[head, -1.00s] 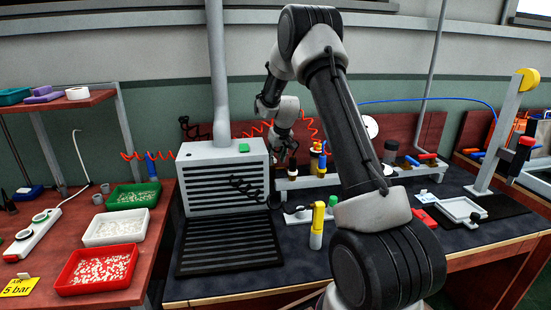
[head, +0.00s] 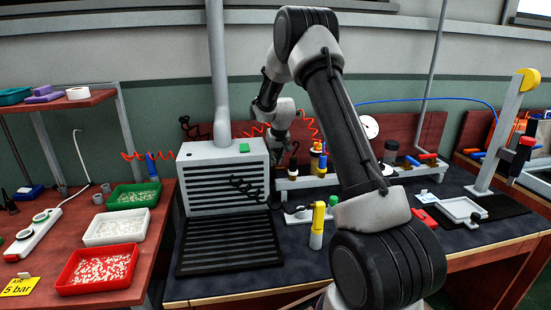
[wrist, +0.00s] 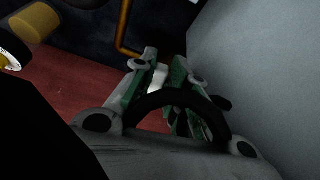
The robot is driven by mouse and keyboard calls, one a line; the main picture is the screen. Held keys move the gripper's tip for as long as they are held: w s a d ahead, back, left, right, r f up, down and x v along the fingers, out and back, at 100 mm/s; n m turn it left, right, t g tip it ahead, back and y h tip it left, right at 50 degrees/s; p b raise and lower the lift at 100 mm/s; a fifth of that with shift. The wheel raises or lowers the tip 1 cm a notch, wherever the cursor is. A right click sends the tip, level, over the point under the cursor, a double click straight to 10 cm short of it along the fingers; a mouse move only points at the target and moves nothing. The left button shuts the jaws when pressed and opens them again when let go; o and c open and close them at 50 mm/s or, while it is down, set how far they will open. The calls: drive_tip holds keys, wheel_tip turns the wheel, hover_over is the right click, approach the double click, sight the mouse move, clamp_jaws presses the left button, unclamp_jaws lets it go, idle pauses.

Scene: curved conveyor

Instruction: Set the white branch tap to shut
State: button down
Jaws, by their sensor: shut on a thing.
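In the wrist view my gripper (wrist: 164,78) has its green-padded fingers closed around a small white piece, which looks like the handle of the white branch tap (wrist: 158,77). Only a sliver of it shows between the fingers, so I cannot read which way the tap is turned. In the head view my gripper is down in the gap between the grey louvred box and the pipe rail, dark and partly hidden. I cannot make out the white tap there.
The grey louvred box (head: 228,180) stands close on the left of my gripper. The pipe rail (head: 310,182) with several coloured taps is on its right. A copper-coloured pipe (wrist: 125,40) runs near the fingers. A yellow-topped bottle (head: 318,225) stands on the dark mat in front.

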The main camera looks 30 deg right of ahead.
drive_tip(key=shift+a, duration=0.1)
drive_tip(key=c, duration=1.4)
unclamp_jaws()
drive_tip(key=v, duration=1.2)
drive_tip(key=shift+a, duration=0.1)
